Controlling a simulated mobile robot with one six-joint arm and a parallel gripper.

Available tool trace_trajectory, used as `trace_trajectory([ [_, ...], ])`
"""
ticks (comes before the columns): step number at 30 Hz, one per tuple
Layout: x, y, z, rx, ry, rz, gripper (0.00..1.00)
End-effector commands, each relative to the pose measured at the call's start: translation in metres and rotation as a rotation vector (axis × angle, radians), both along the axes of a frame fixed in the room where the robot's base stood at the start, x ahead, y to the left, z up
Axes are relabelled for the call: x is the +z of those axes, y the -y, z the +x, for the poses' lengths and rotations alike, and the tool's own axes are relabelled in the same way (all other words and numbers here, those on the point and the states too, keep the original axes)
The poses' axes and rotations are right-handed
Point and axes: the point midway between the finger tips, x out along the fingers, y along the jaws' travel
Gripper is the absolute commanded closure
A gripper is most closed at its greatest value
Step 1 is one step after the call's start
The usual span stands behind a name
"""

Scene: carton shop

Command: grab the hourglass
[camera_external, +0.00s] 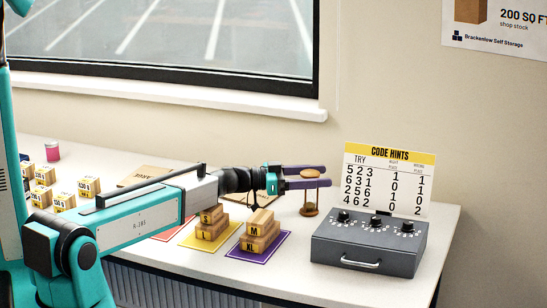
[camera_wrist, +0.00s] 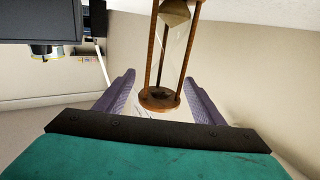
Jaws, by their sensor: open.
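The hourglass (camera_external: 309,197) stands upright near the back of the white table, with wooden ends and posts around a glass. My gripper (camera_external: 324,177) is open, with its purple fingers level at the hourglass's upper part, partly hiding it in the external view. In the wrist view, the hourglass (camera_wrist: 173,55) appears between the two purple fingers of my gripper (camera_wrist: 160,88), with a visible gap on both sides. Its far end is cut off by the top edge of that view.
A grey box with dials (camera_external: 369,246) sits right of the hourglass, with a code hints board (camera_external: 388,180) behind it. Small cartons stand on a purple mat (camera_external: 240,252) and a yellow mat (camera_external: 190,240) below my arm. The window sill (camera_external: 180,98) is behind.

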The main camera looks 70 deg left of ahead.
Motion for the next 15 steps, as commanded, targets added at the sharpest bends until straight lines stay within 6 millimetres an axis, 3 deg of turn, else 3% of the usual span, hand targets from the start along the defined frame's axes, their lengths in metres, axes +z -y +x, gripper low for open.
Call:
trace_trajectory([
  [15, 0.0, 0.011, 0.039, 0.001, -0.001, 0.0, 0.38],
])
